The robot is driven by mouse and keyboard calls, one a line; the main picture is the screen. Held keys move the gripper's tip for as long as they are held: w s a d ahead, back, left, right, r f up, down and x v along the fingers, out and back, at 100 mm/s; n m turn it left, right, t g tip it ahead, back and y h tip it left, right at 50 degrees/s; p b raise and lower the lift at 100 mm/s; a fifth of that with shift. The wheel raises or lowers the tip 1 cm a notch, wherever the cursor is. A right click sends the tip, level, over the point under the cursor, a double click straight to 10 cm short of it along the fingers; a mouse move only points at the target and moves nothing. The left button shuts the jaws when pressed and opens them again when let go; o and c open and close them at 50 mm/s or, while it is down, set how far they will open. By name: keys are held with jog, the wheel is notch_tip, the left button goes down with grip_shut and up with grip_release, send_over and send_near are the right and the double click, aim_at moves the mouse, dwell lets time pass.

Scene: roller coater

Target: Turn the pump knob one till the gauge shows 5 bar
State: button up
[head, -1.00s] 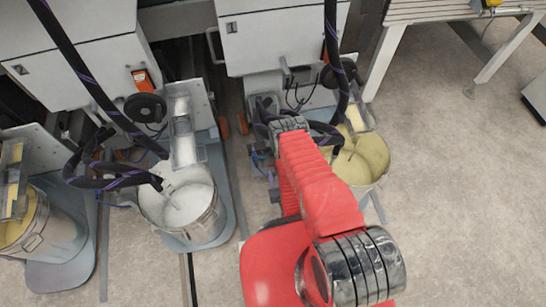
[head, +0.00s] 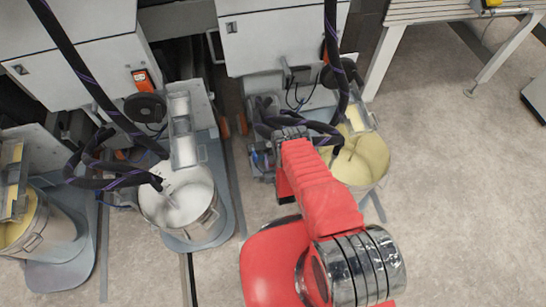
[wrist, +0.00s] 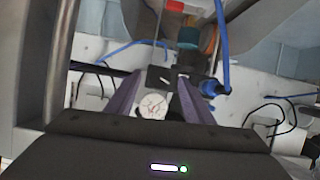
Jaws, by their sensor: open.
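In the wrist view, the two purple fingers of my gripper (wrist: 156,92) stand apart. Between them shows a round white gauge face (wrist: 152,107) with reddish marks, too small to read. Just above it is a dark, squarish part with a white mark (wrist: 160,76), also between the fingertips; it may be the pump knob, but I cannot be sure. I cannot tell whether the fingers touch it. In the head view my red arm reaches to the pump unit (head: 262,118), and it hides the gripper tips, knob and gauge.
A blue hose (wrist: 222,45) and blue fitting (wrist: 211,88) are close to the right finger. A teal cylinder (wrist: 188,38) stands beyond. A bucket of yellow liquid (head: 362,160) is right of my arm, a bucket of white liquid (head: 213,222) left.

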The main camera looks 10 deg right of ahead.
jog(key=shift+w+f, duration=0.25)
jog(key=shift+w, duration=0.45)
jog(key=shift+c, duration=0.6)
jog(key=c, duration=0.9)
